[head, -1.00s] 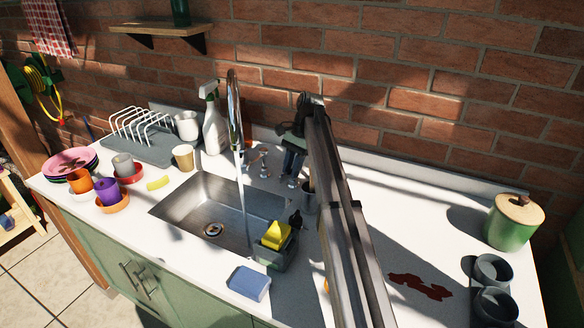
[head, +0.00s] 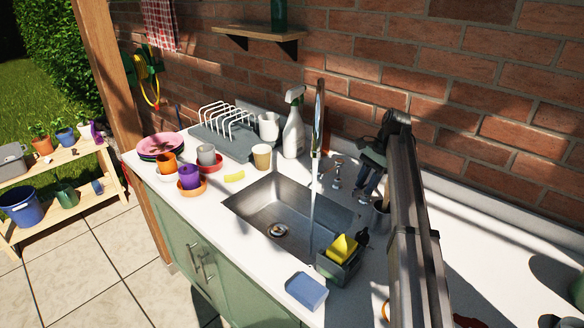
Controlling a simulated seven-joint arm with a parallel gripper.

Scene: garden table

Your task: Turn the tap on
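The chrome tap (head: 318,115) stands behind the sink (head: 270,205), its tall spout upright at the back edge. A pale, clear stream of water (head: 312,208) runs from the spout down into the sink. Small chrome tap fittings (head: 337,176) stand on the counter just right of the spout. My gripper (head: 366,188) is just right of these fittings, dark and pointing down. I cannot see whether it touches them, and its fingers are too small and shaded to tell open from shut. My arm hides the counter behind it.
A grey caddy with a yellow sponge (head: 343,247) stands at the sink's right front corner, with a blue sponge (head: 307,290) before it. A spray bottle (head: 293,130), a beige cup (head: 262,157) and a dish rack (head: 222,132) stand left of the tap. Colored cups (head: 190,176) crowd the left end.

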